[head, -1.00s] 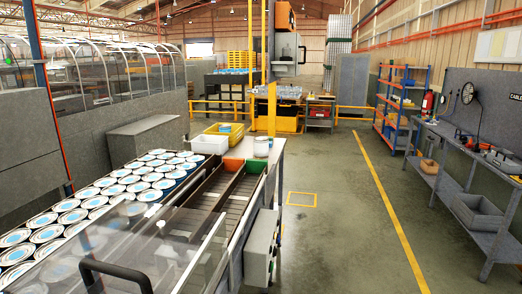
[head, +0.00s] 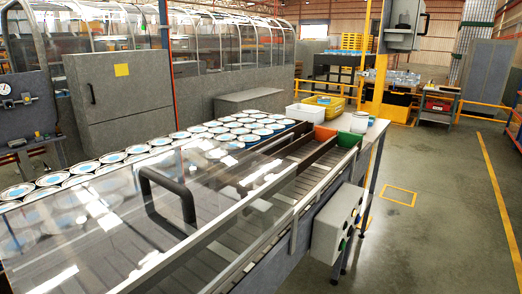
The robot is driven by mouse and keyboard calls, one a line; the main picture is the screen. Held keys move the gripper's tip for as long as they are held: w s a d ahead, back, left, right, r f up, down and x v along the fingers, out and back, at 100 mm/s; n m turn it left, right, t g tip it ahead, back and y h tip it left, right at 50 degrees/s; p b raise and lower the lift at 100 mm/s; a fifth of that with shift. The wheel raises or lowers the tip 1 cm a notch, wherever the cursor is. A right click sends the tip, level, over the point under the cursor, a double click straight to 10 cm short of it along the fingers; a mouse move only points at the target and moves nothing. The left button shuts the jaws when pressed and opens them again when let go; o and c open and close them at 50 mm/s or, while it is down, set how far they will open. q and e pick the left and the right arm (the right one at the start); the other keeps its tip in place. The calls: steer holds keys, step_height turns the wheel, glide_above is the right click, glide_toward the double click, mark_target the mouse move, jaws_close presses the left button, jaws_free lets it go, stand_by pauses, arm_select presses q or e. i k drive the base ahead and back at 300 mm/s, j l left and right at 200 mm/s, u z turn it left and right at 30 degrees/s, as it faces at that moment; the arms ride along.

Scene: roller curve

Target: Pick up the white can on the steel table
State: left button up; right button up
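The white can (head: 359,122) stands upright on the far right end of the steel table (head: 378,128), past the end of the roller conveyor. It is small in the head view, and a green panel (head: 348,138) stands just in front of it and seems to cover its lower part. Neither of my grippers is in view.
The roller conveyor (head: 268,205) with a clear cover and a dark handle (head: 170,190) fills the foreground. Several blue-and-white cans (head: 250,128) stand in rows on its left. A white bin (head: 305,113) and a yellow bin (head: 326,103) sit behind. A control box (head: 338,222) juts out right. Open floor (head: 440,215) lies to the right.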

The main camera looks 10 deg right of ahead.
mark_target(360, 120)
steer(key=i+l, duration=0.15)
steer(key=l, duration=0.3)
steer(key=i+l+u, duration=0.15)
steer(key=l, duration=0.25)
steer(key=i+l, duration=0.2)
steer(key=l, duration=0.3)
steer(key=i+l+u, duration=0.15)
steer(key=l, duration=0.3)
steer(key=i+l, duration=0.1)
steer(key=l, duration=0.35)
steer(key=i+l+u, duration=0.1)
steer(key=l, duration=0.35)
steer(key=i+l+u, duration=0.1)
steer(key=l, duration=0.4)
